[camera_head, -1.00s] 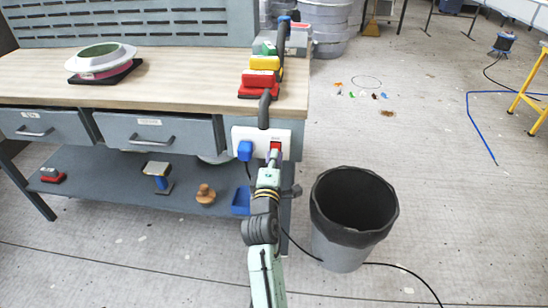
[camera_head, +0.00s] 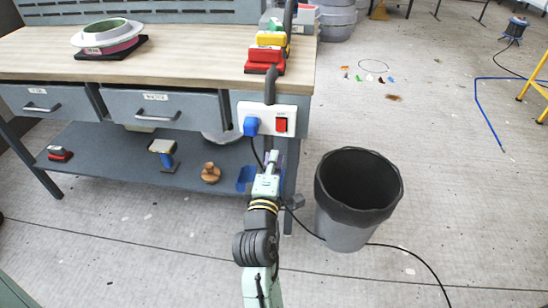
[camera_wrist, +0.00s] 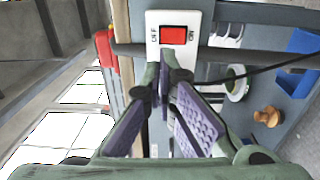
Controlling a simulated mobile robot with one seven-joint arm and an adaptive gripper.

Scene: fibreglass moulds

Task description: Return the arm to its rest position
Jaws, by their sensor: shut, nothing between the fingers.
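My gripper (camera_wrist: 165,95) is shut and empty, its purple-padded fingers together in the wrist view. In the head view my gripper (camera_head: 271,160) is just below the white socket box on the bench's right end, apart from it. In the wrist view the red switch (camera_wrist: 173,33) shows with OFF and ON lettering, just beyond the fingertips.
A black-lined bin (camera_head: 357,200) stands right of my arm. The workbench (camera_head: 200,65) holds a round mould (camera_head: 108,35) and red and yellow blocks (camera_head: 265,60). Its lower shelf (camera_head: 110,165) carries small tools. A black cable (camera_head: 305,228) lies on the floor.

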